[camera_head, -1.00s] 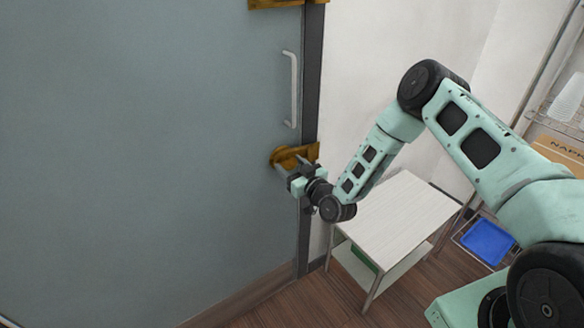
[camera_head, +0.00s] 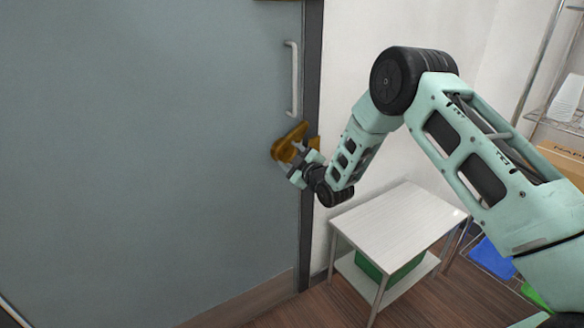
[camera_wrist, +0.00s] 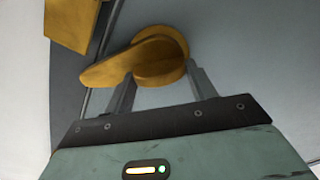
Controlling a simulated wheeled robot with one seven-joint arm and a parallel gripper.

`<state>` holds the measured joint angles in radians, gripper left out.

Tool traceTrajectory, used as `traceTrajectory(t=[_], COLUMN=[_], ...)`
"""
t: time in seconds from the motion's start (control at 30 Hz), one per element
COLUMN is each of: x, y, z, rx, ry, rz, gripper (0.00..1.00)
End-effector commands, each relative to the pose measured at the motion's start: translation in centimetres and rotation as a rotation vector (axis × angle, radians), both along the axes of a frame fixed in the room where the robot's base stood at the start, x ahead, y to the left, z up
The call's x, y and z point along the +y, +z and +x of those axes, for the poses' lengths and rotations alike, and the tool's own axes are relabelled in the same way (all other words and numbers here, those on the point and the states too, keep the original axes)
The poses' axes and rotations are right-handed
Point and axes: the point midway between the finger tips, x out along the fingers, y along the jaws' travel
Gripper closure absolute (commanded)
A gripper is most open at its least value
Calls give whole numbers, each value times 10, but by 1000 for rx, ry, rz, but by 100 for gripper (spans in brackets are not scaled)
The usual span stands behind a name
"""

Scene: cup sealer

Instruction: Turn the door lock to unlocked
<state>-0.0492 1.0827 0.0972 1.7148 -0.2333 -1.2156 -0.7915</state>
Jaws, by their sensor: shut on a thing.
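The door lock is a gold-brown turn lever (camera_head: 287,147) on the grey door's edge. In the head view the lever slants up and right, its tip above the gold catch (camera_head: 315,143) on the frame. My gripper (camera_head: 294,168) is at the lock, shut on the lever. In the wrist view the lever (camera_wrist: 152,58) has a round hub and an arm pointing left. The fingers (camera_wrist: 162,88) stand on either side of it. The catch (camera_wrist: 71,22) is apart from the lever at upper left. Finger contact is partly hidden.
A light-metal pull handle (camera_head: 292,80) is above the lock on the door (camera_head: 150,150). A small white-topped table (camera_head: 395,222) stands right of the frame, below my arm, with a green bin (camera_head: 385,268) underneath. A shelf with a cardboard box (camera_head: 566,158) is at the far right.

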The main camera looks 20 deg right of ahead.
Motion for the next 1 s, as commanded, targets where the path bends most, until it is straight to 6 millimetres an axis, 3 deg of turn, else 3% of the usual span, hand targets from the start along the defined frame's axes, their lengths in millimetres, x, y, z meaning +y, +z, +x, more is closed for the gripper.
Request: traceTrajectory(t=[0.6,1.0], x=[2,1], y=[-7,-5], z=[-1,-1], rx=[-175,-235], ry=[0,-1], rz=[-533,-725], gripper=[85,85])
